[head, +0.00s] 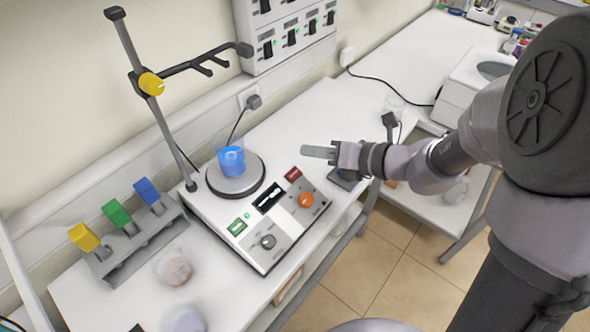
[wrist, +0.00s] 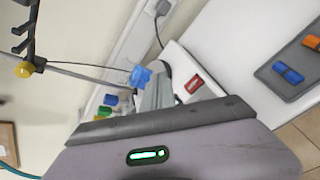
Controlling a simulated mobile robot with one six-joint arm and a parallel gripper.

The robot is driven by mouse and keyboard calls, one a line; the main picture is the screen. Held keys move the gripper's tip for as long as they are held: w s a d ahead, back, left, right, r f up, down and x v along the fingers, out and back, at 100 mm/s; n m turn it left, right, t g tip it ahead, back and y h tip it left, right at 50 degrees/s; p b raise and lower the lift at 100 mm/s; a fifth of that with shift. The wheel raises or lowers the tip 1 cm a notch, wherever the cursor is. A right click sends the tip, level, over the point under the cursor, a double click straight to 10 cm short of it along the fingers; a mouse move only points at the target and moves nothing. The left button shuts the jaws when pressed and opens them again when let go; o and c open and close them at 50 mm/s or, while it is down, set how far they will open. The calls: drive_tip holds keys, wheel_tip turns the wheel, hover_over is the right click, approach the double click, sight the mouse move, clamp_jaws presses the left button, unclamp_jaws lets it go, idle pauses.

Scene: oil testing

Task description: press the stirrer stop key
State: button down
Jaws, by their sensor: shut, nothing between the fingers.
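The stirrer (head: 215,208) is a white unit on the bench with a round plate at its back. A blue beaker (head: 231,161) stands on the plate; it also shows in the wrist view (wrist: 140,77). The front panel has a red key (head: 293,174), a green key (head: 237,228), a dark display, a grey knob (head: 267,242) and an orange knob (head: 306,199). The red key shows in the wrist view (wrist: 194,84) just right of the fingers. Its lettering is too small to read. My gripper (head: 305,152) is shut and empty, beyond the red key and seemingly above the bench.
A clamp stand (head: 150,90) rises at the back left. A rack (head: 140,243) with yellow, green and blue blocks stands at left. A grey tray (wrist: 268,76) with blue and orange pieces lies right of the stirrer. A small green lamp (head: 247,215) glows on the panel.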

sight(294, 174)
drive_tip(key=f+b, duration=0.2)
drive_tip(key=w+a+f+b, duration=0.1)
drive_tip(key=f+b, duration=0.2)
drive_tip(key=a+f+b, duration=0.1)
drive_tip(key=f+b, duration=0.1)
drive_tip(key=f, duration=0.1)
drive_tip(key=shift+w+a+b, duration=0.15)
drive_tip(key=shift+w+b, duration=0.2)
drive_tip(key=shift+b, duration=0.05)
drive_tip(key=shift+w+f, duration=0.1)
drive_tip(key=shift+f, duration=0.1)
idle(1.4)
drive_tip(key=shift+w+a+f, duration=0.1)
drive_tip(key=shift+a+f, duration=0.05)
drive_tip(key=shift+f, duration=0.2)
drive_tip(key=shift+a+f+b, duration=0.1)
drive_tip(key=shift+f+b, duration=0.3)
drive_tip(key=shift+b, duration=0.05)
idle(0.5)
drive_tip(key=shift+r, duration=0.15)
drive_tip(key=shift+d+r+p, duration=0.2)
drive_tip(key=shift+r+p, duration=0.45)
drive_tip(key=shift+p, duration=0.2)
